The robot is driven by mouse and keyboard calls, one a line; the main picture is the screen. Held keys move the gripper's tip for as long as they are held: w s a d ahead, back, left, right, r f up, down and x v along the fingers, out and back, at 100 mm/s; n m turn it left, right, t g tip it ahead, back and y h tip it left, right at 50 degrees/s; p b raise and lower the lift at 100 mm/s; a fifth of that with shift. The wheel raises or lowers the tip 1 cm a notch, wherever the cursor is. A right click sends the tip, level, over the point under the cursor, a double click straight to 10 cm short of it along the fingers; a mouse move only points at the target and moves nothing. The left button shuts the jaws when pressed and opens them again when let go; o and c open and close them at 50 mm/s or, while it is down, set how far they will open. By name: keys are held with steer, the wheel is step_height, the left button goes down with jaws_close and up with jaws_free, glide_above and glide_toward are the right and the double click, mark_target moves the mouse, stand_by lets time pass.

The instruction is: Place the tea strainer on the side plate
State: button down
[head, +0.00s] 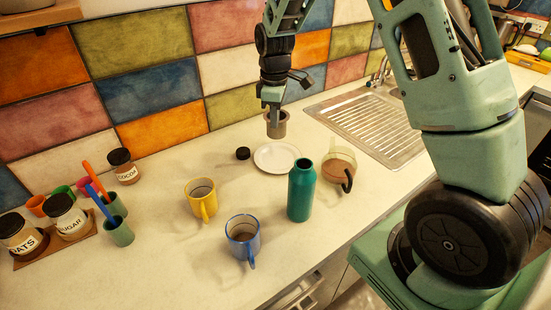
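The tea strainer (281,128) looks like a small grey-brown cup. My gripper (273,112) points down at its rim and appears shut on it, with a finger overlapping the near wall. The strainer is upright and seems to hang just above and behind the side plate (275,159); the exact gap is hard to tell. The side plate is a small round white plate lying flat on the counter, and it looks empty.
A teal bottle (301,190) and a glass jug (339,168) stand close in front of the plate. A small black lid (243,153) lies left. Yellow (200,198) and blue (242,238) mugs stand nearer. The tiled wall is behind; a sink (367,125) is right.

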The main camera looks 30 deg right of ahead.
step_height(320, 180, down, 10)
steer(key=p, duration=0.3)
steer(key=shift+f, duration=0.1)
steer(key=c, duration=2)
jaws_free()
steer(key=shift+c, duration=0.2)
steer(key=o, duration=0.4)
